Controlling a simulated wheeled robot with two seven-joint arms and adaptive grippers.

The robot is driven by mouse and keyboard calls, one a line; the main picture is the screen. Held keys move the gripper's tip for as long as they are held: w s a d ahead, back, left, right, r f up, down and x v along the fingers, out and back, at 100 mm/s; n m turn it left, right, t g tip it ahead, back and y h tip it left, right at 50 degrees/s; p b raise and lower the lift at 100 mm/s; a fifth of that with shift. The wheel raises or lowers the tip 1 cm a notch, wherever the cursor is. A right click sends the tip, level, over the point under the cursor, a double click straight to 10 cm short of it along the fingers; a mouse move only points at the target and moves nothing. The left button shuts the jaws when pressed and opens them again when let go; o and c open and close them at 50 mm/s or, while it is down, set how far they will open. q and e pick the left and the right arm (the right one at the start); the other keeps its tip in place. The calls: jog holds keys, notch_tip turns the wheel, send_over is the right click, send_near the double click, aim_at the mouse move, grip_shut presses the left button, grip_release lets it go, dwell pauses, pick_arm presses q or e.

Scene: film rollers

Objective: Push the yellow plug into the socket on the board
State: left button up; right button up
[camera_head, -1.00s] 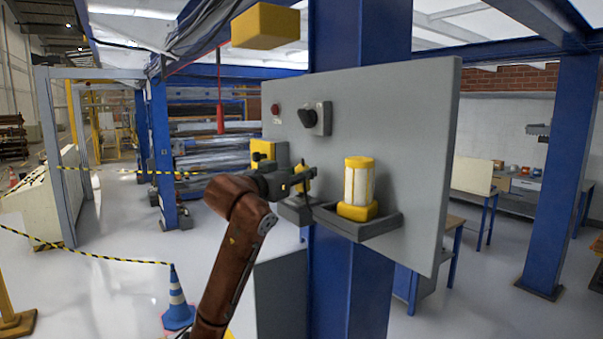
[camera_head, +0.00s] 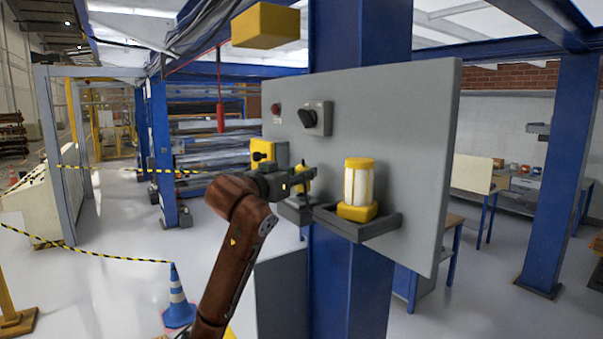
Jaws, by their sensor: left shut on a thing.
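The grey board (camera_head: 405,140) is fixed to a blue post. My left arm comes up from the bottom, and my left gripper (camera_head: 300,183) is at the board's lower left. It is shut on the yellow plug (camera_head: 302,174), of which only a small part shows beside the fingers. A grey holder (camera_head: 297,212) sits just below the gripper. The socket is not clearly seen; a yellow box (camera_head: 263,152) at the board's left edge is partly hidden by the gripper, and I cannot tell if it holds the socket. My right gripper is not in view.
A yellow-and-white lantern (camera_head: 357,190) stands in a grey tray (camera_head: 362,228) right of the gripper. A black rotary switch (camera_head: 314,118) and a red button (camera_head: 276,109) are higher on the board. A yellow block (camera_head: 265,27) is above. A blue cone (camera_head: 177,300) stands lower left.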

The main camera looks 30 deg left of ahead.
pick_arm(q)
jog(key=shift+f+b, duration=0.45)
jog(key=shift+f, duration=0.35)
jog(key=o, duration=1.3)
jog(key=shift+o, duration=0.2)
jog(key=s, duration=1.2)
